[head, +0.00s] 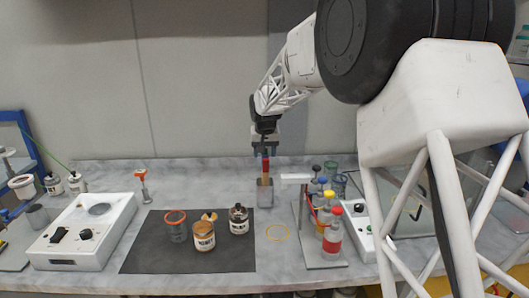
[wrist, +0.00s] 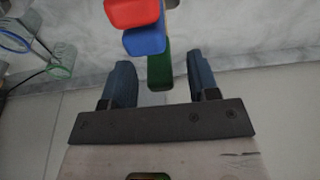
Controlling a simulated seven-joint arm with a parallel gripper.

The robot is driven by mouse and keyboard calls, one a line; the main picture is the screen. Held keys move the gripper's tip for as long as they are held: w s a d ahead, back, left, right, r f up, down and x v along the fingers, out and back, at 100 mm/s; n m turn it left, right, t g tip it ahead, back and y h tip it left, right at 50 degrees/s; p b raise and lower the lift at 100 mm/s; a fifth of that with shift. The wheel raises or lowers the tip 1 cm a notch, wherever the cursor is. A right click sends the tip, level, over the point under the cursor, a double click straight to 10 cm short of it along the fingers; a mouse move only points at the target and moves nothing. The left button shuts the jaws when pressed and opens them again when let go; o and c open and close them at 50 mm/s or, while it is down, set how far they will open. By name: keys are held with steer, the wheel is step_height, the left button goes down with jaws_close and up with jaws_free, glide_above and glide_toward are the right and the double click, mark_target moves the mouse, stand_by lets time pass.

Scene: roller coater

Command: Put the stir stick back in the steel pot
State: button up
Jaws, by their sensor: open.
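A grey, square-looking pot (head: 265,193), which appears to be the steel pot, stands on the bench near the back wall. Coloured handles rise from it, a red one (head: 265,165) among them, with a tan, wood-coloured piece (head: 266,180) below. I cannot tell for sure which is the stir stick. My gripper (head: 265,149) is open and points down just above the pot. In the wrist view, red (wrist: 132,13), blue (wrist: 144,40) and green (wrist: 160,68) handle ends show in front of and between the open fingers (wrist: 162,78). Contact cannot be told.
A dark mat (head: 150,255) holds a red-rimmed glass (head: 176,228), a labelled jar (head: 204,238) and a dark jar (head: 239,220). A white device (head: 82,235) is at left. A stand (head: 308,225) with several bottles is right of the pot. A yellow ring (head: 278,233) lies between.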

steer(key=v, duration=0.7)
steer(key=shift+r, duration=0.4)
steer(key=shift+s, duration=0.1)
steer(key=s+d+r, duration=0.1)
steer(key=s+d, duration=0.2)
steer(key=s, duration=0.6)
steer(key=s+d+r, duration=0.1)
steer(key=s+d, duration=0.2)
steer(key=s, duration=0.6)
steer(key=s+d+r, duration=0.1)
steer(key=s+d, duration=0.2)
steer(key=s, duration=0.6)
steer(key=s+d+f, duration=0.1)
steer(key=s+f, duration=0.2)
steer(key=s, duration=0.6)
steer(key=s+d+f, duration=0.1)
steer(key=s+f, duration=0.2)
steer(key=s, duration=0.6)
steer(key=s+d+f, duration=0.2)
steer(key=s+f, duration=0.1)
steer(key=s, duration=0.7)
